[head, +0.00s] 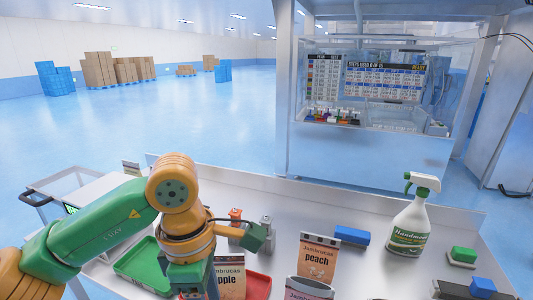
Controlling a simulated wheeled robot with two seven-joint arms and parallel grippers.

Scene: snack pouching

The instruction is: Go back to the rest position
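My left arm reaches in from the left, and its gripper (195,282) points down at the bottom edge, over the table beside the apple pouch. Its fingertips are cut off or hidden, so I cannot tell whether it is open or holds anything. My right gripper is not in view. An orange-and-white apple pouch (230,282) stands just right of the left gripper, partly hidden by it. A peach pouch (318,258) stands upright further right. Another pouch (308,289) in front of it is cut off by the bottom edge.
A green tray (136,268) lies left of the gripper, and a red tray (258,286) shows behind the apple pouch. A spray bottle (409,228), a blue block (352,236) and a green-topped block (463,256) stand on the table (380,272). A glass-fronted machine (365,150) stands behind.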

